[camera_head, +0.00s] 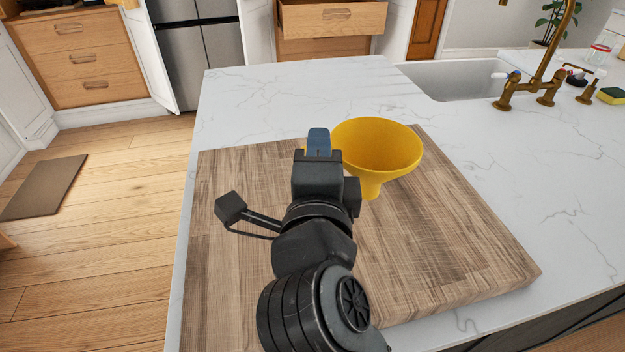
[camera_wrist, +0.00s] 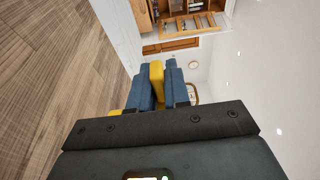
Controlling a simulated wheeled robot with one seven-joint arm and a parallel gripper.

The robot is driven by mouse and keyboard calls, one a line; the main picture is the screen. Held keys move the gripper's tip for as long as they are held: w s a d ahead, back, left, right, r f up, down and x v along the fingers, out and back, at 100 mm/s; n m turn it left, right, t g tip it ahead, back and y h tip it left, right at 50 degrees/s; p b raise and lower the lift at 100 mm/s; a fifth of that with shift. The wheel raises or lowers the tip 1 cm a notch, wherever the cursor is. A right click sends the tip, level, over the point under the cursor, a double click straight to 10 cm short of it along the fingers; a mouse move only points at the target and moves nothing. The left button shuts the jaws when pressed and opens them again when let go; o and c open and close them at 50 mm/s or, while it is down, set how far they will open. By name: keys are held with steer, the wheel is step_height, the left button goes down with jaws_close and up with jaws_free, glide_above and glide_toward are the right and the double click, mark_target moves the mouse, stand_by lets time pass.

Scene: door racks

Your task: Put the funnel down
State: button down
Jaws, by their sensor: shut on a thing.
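The yellow funnel (camera_head: 378,148) shows in the head view with its wide mouth up and its spout down. It is over the wooden cutting board (camera_head: 440,235); I cannot tell whether the spout touches the board. My gripper (camera_head: 318,143) is at the funnel's left side, with one blue finger showing. In the wrist view the blue fingers of my gripper (camera_wrist: 158,85) are shut on a yellow part of the funnel (camera_wrist: 157,76). Most of the funnel is hidden in that view.
The cutting board lies on a white marble counter (camera_head: 270,98). A sink (camera_head: 450,80) with a brass faucet (camera_head: 540,75) is at the back right. A sponge (camera_head: 611,96) and a jar (camera_head: 600,50) stand at the far right. The board's right part is clear.

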steer(key=shift+s+a+f, duration=0.15)
steer(key=shift+a+f, duration=0.2)
steer(key=shift+a, duration=0.1)
steer(key=shift+f+b, duration=0.4)
steer(key=shift+f, duration=1.5)
steer(key=shift+f, duration=0.1)
steer(key=c, duration=1.1)
jaws_free()
steer(key=s, duration=1.2)
steer(key=shift+d+b, duration=0.2)
steer(key=shift+b, duration=0.15)
